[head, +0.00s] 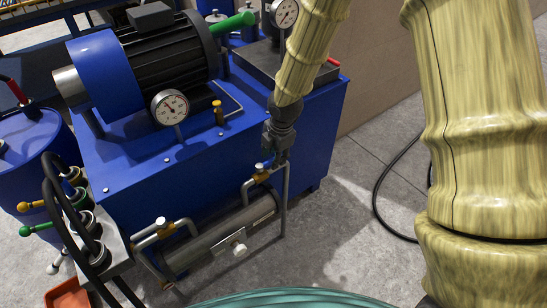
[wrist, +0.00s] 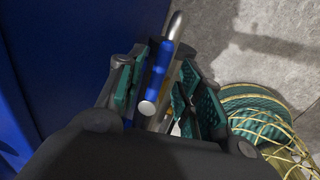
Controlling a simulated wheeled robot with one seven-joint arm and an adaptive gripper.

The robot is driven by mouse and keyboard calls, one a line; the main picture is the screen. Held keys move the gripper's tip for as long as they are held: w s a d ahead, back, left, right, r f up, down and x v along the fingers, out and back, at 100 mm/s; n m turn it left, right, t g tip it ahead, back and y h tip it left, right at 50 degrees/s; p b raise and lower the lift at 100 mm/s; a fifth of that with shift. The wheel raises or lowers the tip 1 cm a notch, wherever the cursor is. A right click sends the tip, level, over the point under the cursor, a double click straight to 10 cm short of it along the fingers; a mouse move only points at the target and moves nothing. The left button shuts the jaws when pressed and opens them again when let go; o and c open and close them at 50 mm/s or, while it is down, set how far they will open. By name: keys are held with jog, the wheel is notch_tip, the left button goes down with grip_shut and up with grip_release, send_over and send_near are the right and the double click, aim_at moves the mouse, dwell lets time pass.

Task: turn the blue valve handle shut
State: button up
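The blue valve handle (wrist: 159,76) shows in the wrist view as a blue bar with a pale round end, between the two green-padded fingers of my gripper (wrist: 163,92). The fingers are apart. The handle lies nearer the left pad, and a gap shows to the right pad; I cannot tell whether the left pad touches it. In the head view my gripper (head: 276,152) points down at the valve at the right end of the grey cylinder, and a small blue part of the handle (head: 264,165) shows beside it. The gripper hides much of this valve.
The blue tank (head: 200,165) rises close behind. Black hoses (head: 75,225) hang at the left. Floor to the right is mostly clear, with a black cable (head: 380,195).

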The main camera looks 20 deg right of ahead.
jog(key=shift+f, duration=0.3)
jog(key=shift+c, duration=0.2)
grip_shut()
